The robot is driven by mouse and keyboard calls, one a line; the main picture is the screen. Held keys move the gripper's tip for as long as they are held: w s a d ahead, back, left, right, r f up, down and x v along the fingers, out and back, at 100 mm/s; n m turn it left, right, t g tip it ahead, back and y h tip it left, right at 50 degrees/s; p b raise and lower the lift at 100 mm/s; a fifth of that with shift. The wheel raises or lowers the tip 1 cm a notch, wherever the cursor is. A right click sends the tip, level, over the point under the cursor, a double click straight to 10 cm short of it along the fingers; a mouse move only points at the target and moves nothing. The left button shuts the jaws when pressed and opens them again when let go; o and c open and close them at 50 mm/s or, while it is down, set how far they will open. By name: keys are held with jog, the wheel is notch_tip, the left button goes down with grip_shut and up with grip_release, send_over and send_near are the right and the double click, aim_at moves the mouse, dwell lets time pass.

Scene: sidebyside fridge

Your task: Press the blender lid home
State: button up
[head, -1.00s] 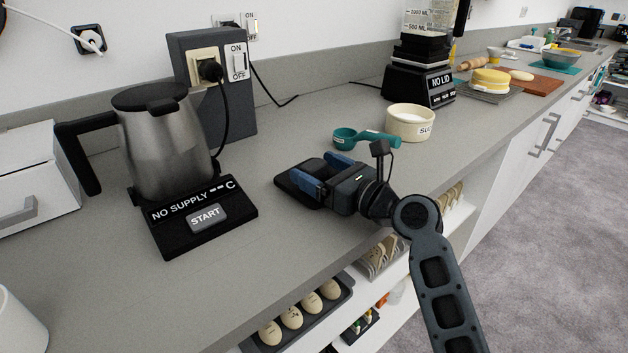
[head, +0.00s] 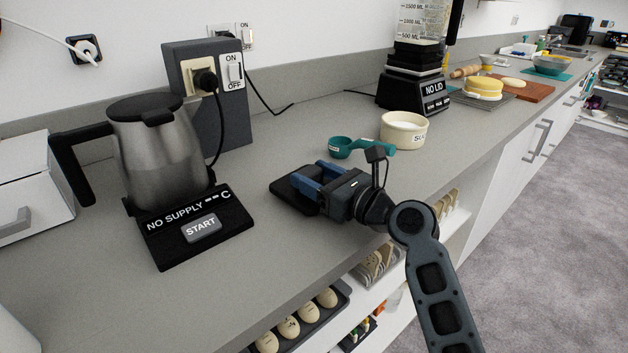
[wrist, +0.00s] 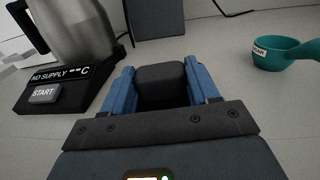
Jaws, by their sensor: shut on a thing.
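The blender (head: 410,88) stands at the back of the counter, right of centre in the head view. Its display reads NO LID, and the top of its clear jar (head: 424,25) is cut off by the frame. My gripper (head: 315,182) is over the counter in front of the blender and to its left. Its blue fingers are shut on a flat black piece with rounded corners, seemingly the blender lid (head: 286,184). The lid also shows between the fingers in the wrist view (wrist: 162,83). The gap between lid and counter is hard to judge.
A kettle (head: 160,150) on its base stands left of my gripper, before a grey socket box (head: 225,115). A teal scoop (head: 341,148) and a cream sugar bowl (head: 402,132) lie between my gripper and the blender. Open shelves with eggs (head: 289,328) are below the counter.

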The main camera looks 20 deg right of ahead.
aim_at(315, 174)
notch_tip(315, 174, up, 4)
jog(key=shift+r+p, duration=0.1)
jog(key=shift+p, duration=0.4)
jog(key=s+d+r, duration=0.6)
jog(key=s+d, duration=0.1)
jog(key=d, duration=0.2)
jog(key=shift+s+r+p, duration=0.15)
jog(key=shift+r+p, duration=0.05)
jog(key=shift+p, duration=0.15)
jog(key=o, duration=0.6)
jog(key=shift+c, duration=0.2)
jog(key=c, duration=0.3)
